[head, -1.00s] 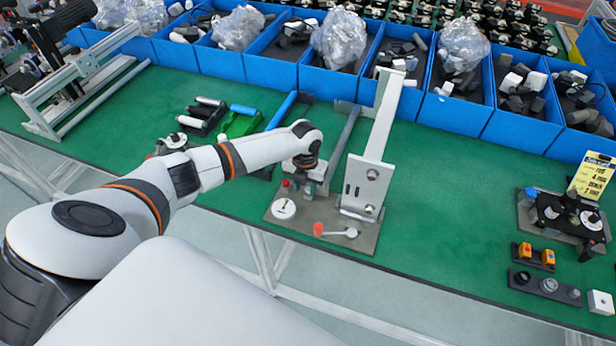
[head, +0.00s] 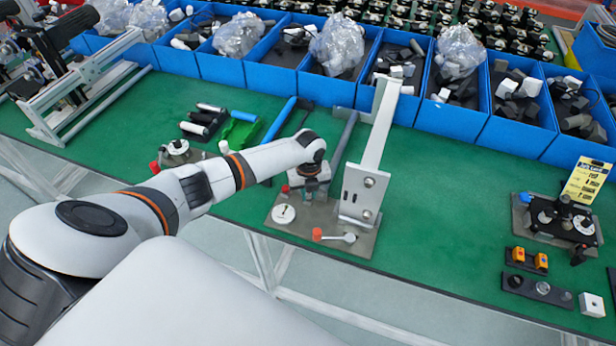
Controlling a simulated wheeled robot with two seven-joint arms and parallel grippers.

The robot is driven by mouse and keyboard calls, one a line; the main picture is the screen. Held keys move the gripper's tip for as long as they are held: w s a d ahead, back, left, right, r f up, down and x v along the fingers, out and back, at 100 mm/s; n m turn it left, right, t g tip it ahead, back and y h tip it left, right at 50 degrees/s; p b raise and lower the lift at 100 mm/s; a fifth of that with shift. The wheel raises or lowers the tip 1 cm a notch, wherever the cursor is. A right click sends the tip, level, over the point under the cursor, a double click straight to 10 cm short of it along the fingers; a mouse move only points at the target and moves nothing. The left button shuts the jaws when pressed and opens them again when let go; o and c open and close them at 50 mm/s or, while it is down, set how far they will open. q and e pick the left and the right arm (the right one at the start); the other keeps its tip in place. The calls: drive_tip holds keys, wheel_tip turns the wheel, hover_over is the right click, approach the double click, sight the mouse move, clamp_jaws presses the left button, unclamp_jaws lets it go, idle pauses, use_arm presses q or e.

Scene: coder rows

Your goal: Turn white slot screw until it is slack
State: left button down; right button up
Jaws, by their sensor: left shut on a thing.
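My left gripper (head: 309,190) points down at a grey metal base plate (head: 330,250), just left of a tall grey-white post (head: 378,140). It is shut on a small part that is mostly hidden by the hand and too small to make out. A white round disc (head: 283,214) with a dark slot-like mark lies flat on the plate, in front and left of the gripper and apart from it. I cannot tell whether this disc or the hidden held part is the white slot screw. My right gripper is out of view.
A lever with a red knob (head: 317,234) lies at the plate's front. Blue bins (head: 510,124) of parts line the back. Another fixture (head: 556,218) with a yellow card and button boxes (head: 526,260) stand at the right. The green table between is clear.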

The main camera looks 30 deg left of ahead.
use_arm(q)
drive_tip(key=n, duration=0.3)
drive_tip(key=shift+w+a+r+p, duration=0.1)
drive_tip(key=shift+r+p, duration=0.1)
drive_tip(key=shift+p, duration=0.2)
drive_tip(key=shift+f+n, duration=0.15)
drive_tip(key=shift+n, duration=0.15)
